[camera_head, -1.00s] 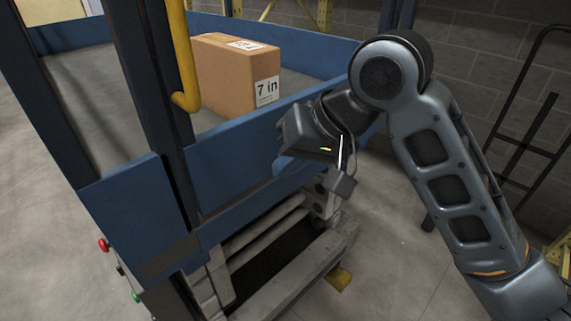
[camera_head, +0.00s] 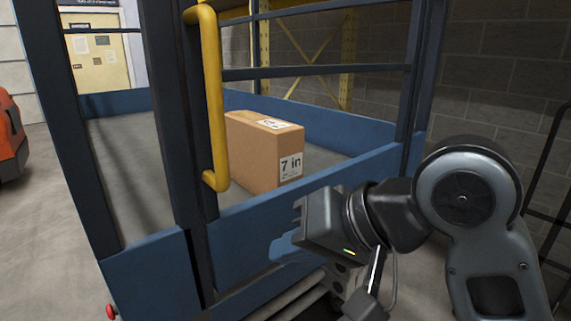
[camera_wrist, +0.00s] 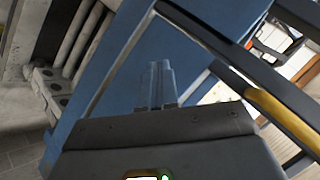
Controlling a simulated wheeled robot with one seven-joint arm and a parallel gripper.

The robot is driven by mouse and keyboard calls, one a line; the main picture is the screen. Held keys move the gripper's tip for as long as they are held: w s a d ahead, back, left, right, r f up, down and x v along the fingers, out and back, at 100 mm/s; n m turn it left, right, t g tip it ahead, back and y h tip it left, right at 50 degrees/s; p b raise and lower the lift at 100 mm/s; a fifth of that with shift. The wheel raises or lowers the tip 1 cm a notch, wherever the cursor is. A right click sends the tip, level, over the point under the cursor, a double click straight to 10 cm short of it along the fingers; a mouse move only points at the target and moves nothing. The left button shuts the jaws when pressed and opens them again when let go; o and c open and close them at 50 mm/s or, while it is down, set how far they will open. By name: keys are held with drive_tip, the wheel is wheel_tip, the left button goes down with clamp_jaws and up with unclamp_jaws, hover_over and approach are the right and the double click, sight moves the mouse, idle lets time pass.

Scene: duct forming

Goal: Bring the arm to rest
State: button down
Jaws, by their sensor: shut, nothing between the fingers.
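My arm is folded at the right in the head view, its wrist bent toward the left. My gripper (camera_head: 299,210) is in front of the blue side panel of a lift platform (camera_head: 240,235), and no held object shows. In the wrist view the two fingers of my gripper (camera_wrist: 157,82) are together and empty, with the blue panel (camera_wrist: 150,35) behind them. I cannot tell how wide the space is between the fingertips and the panel.
A cardboard box (camera_head: 262,150) marked "7 in" stands on the platform. A yellow handle (camera_head: 213,100) hangs on the dark near post. A block wall (camera_head: 500,80) is behind on the right. An orange machine (camera_head: 10,138) is at the left edge. Grey floor (camera_head: 50,220) is clear at left.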

drive_tip(key=s+d+f+m+t+h, duration=0.2)
drive_tip(key=s+d+f+m+t, duration=0.15)
drive_tip(key=s+f, duration=0.45)
drive_tip(key=s+d+f+m+t+h, duration=0.25)
drive_tip(key=s+d+f+t, duration=0.25)
drive_tip(key=f, duration=0.5)
drive_tip(key=s+d+n+h, duration=0.1)
drive_tip(key=s+d, duration=0.3)
drive_tip(key=s, duration=0.3)
drive_tip(key=s+d+r+n+h, duration=0.1)
drive_tip(key=s+d+n, duration=0.1)
drive_tip(key=s, duration=0.5)
drive_tip(key=s+d+n+t+h, duration=0.1)
drive_tip(key=s+d+n+h, duration=0.1)
drive_tip(key=s+d, duration=0.3)
drive_tip(key=v, duration=0.2)
drive_tip(key=shift+s+d+b, duration=0.3)
drive_tip(key=shift+s, duration=0.05)
